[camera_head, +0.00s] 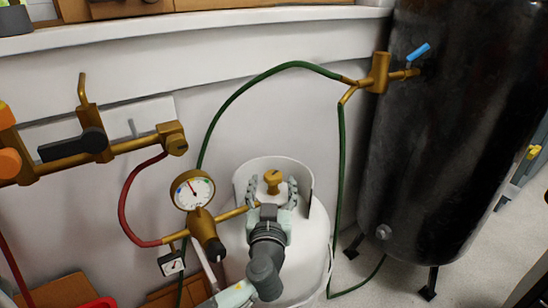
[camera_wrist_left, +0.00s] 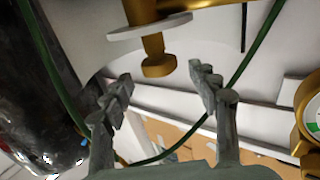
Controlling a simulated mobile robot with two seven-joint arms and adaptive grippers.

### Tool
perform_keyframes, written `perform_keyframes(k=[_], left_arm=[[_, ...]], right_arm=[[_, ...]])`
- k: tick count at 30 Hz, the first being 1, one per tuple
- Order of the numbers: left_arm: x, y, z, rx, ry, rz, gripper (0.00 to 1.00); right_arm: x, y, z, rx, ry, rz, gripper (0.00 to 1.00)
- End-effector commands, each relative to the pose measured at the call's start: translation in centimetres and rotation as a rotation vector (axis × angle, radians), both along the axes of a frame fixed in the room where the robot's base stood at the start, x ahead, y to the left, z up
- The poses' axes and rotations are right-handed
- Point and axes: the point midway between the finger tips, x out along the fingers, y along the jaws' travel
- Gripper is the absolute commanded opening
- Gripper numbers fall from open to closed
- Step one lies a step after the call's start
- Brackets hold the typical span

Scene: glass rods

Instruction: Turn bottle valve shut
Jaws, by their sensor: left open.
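The white gas bottle (camera_head: 312,250) stands at the middle bottom of the head view, with an upright white collar around its top. Its brass valve knob (camera_head: 272,177) sits inside the collar. My left gripper (camera_head: 273,189) is open, with one finger on each side of the knob. In the left wrist view the brass knob (camera_wrist_left: 158,68) is at or just beyond the fingertips of the open gripper (camera_wrist_left: 164,80). A gap shows between the knob and each finger. My gripper hides part of the valve body. My right gripper is not in view.
A brass regulator with a round gauge (camera_head: 192,190) and red hose (camera_head: 127,200) stands left of the bottle. A green hose (camera_head: 222,107) runs to a fitting on the black tank (camera_head: 450,120). A brass pipe with a black lever (camera_head: 72,144) is at left.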

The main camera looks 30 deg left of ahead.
Motion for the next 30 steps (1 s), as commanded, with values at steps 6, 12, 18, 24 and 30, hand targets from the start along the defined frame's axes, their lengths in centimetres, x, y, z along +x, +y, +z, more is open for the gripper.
perform_keyframes(k=[6,12,18,24,30], left_arm=[[0.8,0.3,0.1,0.001,-0.003,0.0,0.6],[3.6,1.7,0.2,0.003,-0.002,0.0,0.6],[6.1,2.8,0.1,0.001,0.0,-0.002,0.6],[7.1,3.3,-0.1,0.001,0.0,-0.002,0.6],[7.1,3.3,-0.1,0.0,0.001,-0.002,0.6]], right_arm=[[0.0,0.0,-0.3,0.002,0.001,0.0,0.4],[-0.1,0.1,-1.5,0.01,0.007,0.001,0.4],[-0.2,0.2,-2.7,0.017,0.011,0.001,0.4],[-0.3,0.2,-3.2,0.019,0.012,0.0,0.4],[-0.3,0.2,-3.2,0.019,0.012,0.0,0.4]])
